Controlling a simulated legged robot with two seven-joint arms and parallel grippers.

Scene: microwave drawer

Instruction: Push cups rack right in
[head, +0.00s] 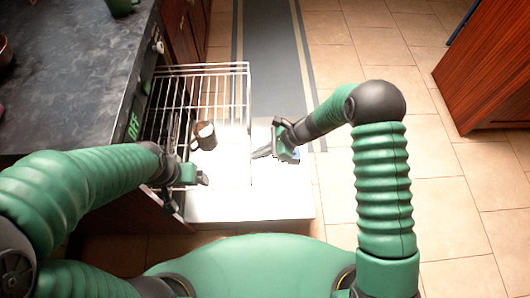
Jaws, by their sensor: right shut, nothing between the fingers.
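The cups rack (206,90) is a white wire rack pulled out to the right from the appliance under the counter. A dark cup (203,137) with a light inside sits at the rack's near part. My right gripper (262,153) is shut and empty, just right of the rack's right edge, pointing left; I cannot tell whether it touches. My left gripper (200,180) is by the rack's near left corner, close to the cabinet front. Its fingers are too small and dark to tell open from shut.
A white open door panel (280,205) lies flat below the rack. A dark counter (75,60) runs along the left, with a green object (121,6) on it. A wooden cabinet (485,75) stands at the far right.

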